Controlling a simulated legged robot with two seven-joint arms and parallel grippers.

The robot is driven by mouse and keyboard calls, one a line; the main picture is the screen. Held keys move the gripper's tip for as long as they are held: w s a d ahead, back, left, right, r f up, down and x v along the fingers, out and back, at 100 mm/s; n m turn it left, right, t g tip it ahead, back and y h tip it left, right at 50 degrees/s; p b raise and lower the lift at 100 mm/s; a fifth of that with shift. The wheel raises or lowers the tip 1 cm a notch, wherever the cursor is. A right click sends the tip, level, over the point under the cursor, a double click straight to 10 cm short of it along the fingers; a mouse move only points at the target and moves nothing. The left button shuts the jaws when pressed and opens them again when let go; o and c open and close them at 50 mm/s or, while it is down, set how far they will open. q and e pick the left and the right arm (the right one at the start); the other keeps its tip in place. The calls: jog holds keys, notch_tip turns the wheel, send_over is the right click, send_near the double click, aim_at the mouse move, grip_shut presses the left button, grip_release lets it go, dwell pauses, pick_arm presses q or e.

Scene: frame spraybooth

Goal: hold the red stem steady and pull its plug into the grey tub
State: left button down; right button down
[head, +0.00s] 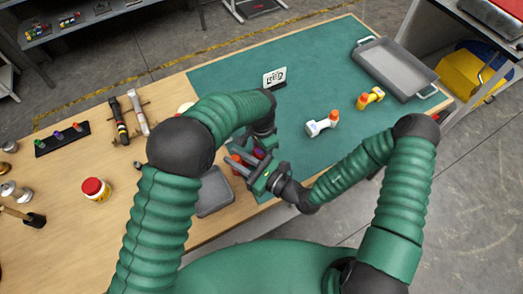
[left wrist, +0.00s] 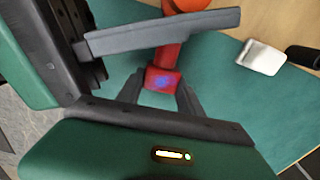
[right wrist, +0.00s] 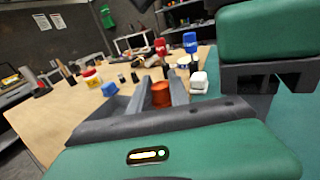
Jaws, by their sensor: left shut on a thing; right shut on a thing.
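The red stem (left wrist: 165,80), with a blue mark on its square end, is between my left gripper's fingers (left wrist: 160,95) in the left wrist view. Its orange plug (left wrist: 188,4) shows at that view's top edge, next to the other gripper's finger. In the right wrist view my right gripper (right wrist: 160,92) is shut on the orange plug (right wrist: 160,96). In the head view my left gripper (head: 262,150) and right gripper (head: 246,166) are close together and partly hide the stem. Whether plug and stem are still joined is hard to tell. The grey tub (head: 213,195) lies just left of the grippers.
A white stem (head: 320,126) and a yellow stem (head: 371,97), both with orange parts, lie on the green mat (head: 320,70). A large grey tray (head: 395,72) and a small sign (head: 274,78) are behind. A red-lidded jar (head: 95,190) stands left.

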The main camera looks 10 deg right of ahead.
pick_arm(q)
jog(key=shift+a+f, duration=0.7)
jog(key=shift+f, duration=0.15)
jog(key=c, duration=0.7)
grip_release()
jog(key=r, duration=0.4)
jog(key=d+r, duration=0.1)
jog(key=r, duration=0.8)
jog(key=shift+d+r, duration=0.15)
jog(key=shift+r, duration=0.15)
